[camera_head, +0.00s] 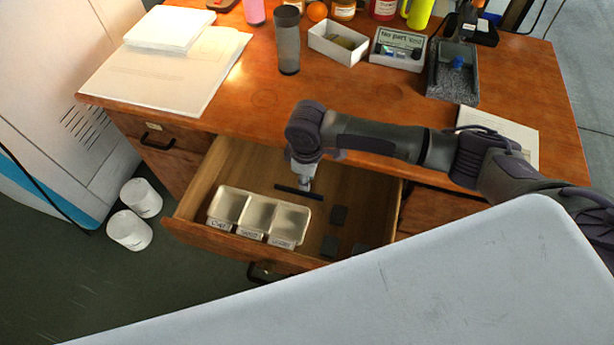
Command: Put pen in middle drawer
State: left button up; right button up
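The middle drawer (182,230) of the wooden desk is pulled open. A thin dark bar that looks like the pen (285,190) is inside it, behind a light tray. My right gripper (306,184) points down into the drawer with its tips at the pen. The fingertips are too small to show whether they grip the pen or only touch it, and whether the pen rests on the drawer floor is unclear. My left gripper is not in view.
A three-compartment labelled tray (258,200) sits in the drawer's front left. Several dark square pieces (338,215) lie to its right. The desktop (225,105) carries a dark cup (287,42), a white box (325,45), papers (130,85) and bottles. White canisters (130,231) stand on the floor.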

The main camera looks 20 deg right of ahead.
aim_at(306, 193)
jog(key=shift+s+f, duration=0.1)
jog(key=shift+s, duration=0.2)
notch_tip(306, 193, up, 12)
jog(key=p, duration=0.1)
jog(key=shift+w+r, duration=0.15)
jog(key=shift+r, duration=0.1)
